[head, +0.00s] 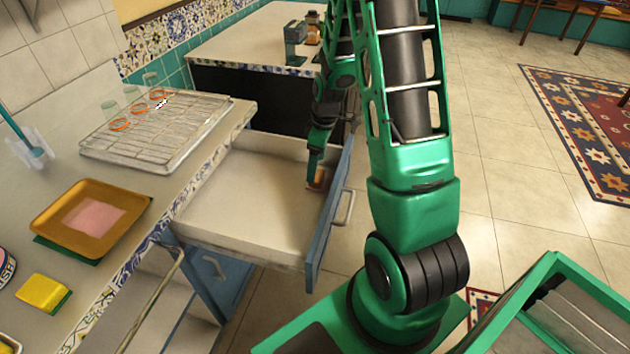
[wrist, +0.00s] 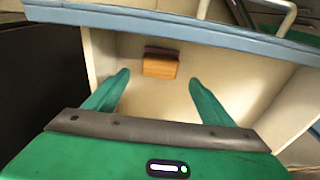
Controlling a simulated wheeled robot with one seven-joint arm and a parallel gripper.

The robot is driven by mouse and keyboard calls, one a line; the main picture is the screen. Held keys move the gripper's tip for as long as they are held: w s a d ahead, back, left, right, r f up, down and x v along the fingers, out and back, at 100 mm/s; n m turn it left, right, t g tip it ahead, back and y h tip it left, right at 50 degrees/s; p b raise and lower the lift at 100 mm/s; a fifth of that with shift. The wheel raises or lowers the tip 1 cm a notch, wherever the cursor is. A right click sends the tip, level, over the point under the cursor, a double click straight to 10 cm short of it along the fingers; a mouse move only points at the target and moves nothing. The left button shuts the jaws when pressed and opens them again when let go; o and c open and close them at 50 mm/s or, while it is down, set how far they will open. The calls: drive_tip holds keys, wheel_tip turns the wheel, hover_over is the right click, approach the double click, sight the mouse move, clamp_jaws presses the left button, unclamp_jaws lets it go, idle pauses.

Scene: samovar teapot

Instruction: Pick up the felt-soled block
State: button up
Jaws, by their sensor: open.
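The felt-soled block (wrist: 160,66), orange-brown wood with a dark strip along one side, lies in the open drawer near its front panel. In the head view the block (head: 318,178) shows in part beside my fingers, inside the drawer (head: 245,200). My gripper (wrist: 159,82) is open and empty. In the wrist view its two green fingers stand apart, one to each side of the block's line, with the block beyond the tips. In the head view my gripper (head: 312,184) points down into the drawer; its fingers overlap there and partly hide the block.
The blue drawer front (head: 330,215) with its handle stands close to my fingers. A wire rack (head: 165,140) with glasses, an orange tray (head: 75,218) and a yellow sponge (head: 43,292) are on the left counter. The rest of the drawer floor looks empty.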

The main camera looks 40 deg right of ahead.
sight(317, 175)
wheel_tip(317, 175, down, 4)
drive_tip(key=shift+d+f, duration=0.15)
drive_tip(key=shift+f, duration=0.7)
drive_tip(key=c, duration=1.3)
drive_tip(key=shift+o, duration=0.2)
